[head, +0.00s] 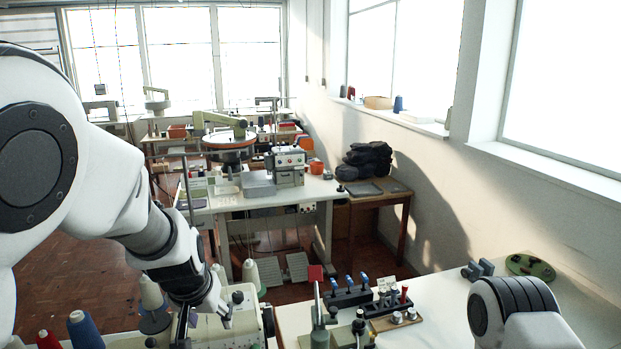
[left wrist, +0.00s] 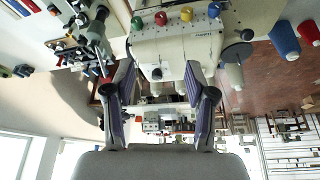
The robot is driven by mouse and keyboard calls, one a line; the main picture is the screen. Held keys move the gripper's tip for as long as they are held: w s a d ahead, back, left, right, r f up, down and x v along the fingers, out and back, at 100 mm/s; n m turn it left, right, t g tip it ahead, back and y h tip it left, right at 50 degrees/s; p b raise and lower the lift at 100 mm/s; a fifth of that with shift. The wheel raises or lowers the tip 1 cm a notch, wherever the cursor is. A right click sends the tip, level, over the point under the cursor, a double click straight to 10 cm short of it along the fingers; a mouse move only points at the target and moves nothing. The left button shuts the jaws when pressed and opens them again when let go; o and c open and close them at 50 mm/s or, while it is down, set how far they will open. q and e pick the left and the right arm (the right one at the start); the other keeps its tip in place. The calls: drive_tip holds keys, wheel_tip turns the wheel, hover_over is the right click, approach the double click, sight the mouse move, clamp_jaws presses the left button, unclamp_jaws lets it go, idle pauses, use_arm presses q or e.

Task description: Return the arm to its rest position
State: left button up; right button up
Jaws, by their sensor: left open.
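My left arm (head: 140,220) reaches in from the left in the head view. Its gripper (head: 205,319) points down beside a cream sewing machine (head: 243,312), with its fingers apart. In the left wrist view the same gripper (left wrist: 158,85) is open, with nothing between its two fingers. The sewing machine (left wrist: 178,48) shows beyond the fingertips, with coloured knobs along its edge. I cannot tell whether a finger touches it. Part of my right arm (head: 520,310) shows at the lower right in the head view; its gripper is out of the picture.
Thread cones, one blue (head: 84,328) and one red (head: 47,340), stand at the lower left. A rack with blue-topped tools (head: 350,293) and a green object (head: 530,266) are on the right-hand table. Another machine (head: 288,165) stands farther back. Brick-coloured floor (head: 80,285) is open at left.

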use_arm(q)
drive_tip(key=s+a+f+g+b, duration=0.15)
drive_tip(key=s+f, duration=0.25)
drive_tip(key=f, duration=0.5)
drive_tip(key=s+f+g+b, duration=0.2)
drive_tip(key=s+f, duration=0.1)
drive_tip(key=f, duration=0.6)
drive_tip(key=s+a+f+g+b, duration=0.15)
drive_tip(key=s+f, duration=0.25)
drive_tip(key=f, duration=0.4)
drive_tip(key=s+a+f+b, duration=0.2)
drive_tip(key=s+f, duration=0.7)
drive_tip(key=s+a+f+b, duration=0.2)
drive_tip(key=s+f+b, duration=0.1)
drive_tip(key=s+f, duration=0.6)
drive_tip(key=shift+s+f+t+b, duration=0.3)
drive_tip(key=shift+f+b, duration=0.05)
drive_tip(key=shift+f, duration=0.2)
